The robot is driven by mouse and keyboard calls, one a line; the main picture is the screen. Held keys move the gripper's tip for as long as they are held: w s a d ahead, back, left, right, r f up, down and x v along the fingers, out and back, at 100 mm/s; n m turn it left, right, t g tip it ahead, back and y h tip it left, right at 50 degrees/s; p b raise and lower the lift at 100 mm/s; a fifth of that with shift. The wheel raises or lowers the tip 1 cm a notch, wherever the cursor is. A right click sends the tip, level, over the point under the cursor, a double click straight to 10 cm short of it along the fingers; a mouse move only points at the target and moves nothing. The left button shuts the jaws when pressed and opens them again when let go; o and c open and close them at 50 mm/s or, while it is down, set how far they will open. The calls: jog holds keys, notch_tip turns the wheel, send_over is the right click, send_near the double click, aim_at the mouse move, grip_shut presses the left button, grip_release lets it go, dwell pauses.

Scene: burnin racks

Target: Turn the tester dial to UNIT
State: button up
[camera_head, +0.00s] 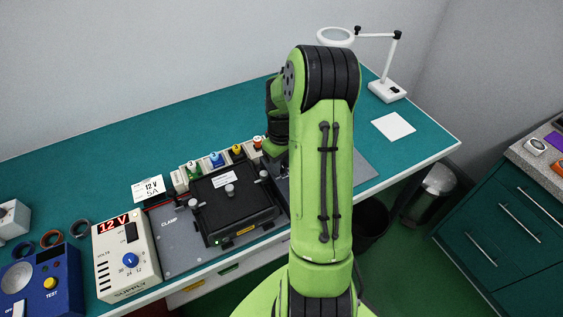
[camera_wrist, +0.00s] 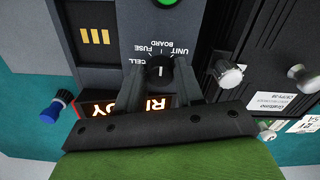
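The tester dial (camera_wrist: 160,70) is a small black round knob with a short white mark, seen in the wrist view on a dark panel (camera_wrist: 118,15). CELL, FUSE, BOARD and UNIT are printed around it, upside down in the picture. I cannot tell which label the mark points to. My gripper (camera_wrist: 159,74) has its two dark fingers apart, one on each side of the dial. I cannot tell whether they touch it. Below the dial in the picture, a lit red display (camera_wrist: 155,102) is partly hidden by the fingers. In the head view my arm hides the gripper and the dial.
A silver knob (camera_wrist: 229,74) on a black fixture stands close right of the fingers. A blue knob (camera_wrist: 52,108) is at the left. In the head view, the clamp fixture (camera_head: 238,212) and 12 V supply (camera_head: 125,258) stand left of my arm; a magnifier lamp (camera_head: 388,90) stands behind.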

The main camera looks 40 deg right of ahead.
jog(key=c, duration=0.6)
jog(key=shift+m, duration=0.5)
jog(key=m, duration=0.2)
jog(key=shift+m+b, duration=0.3)
jog(key=shift+m, duration=0.1)
jog(key=m, duration=0.4)
jog(key=o, duration=1.1)
jog(key=shift+c, duration=0.2)
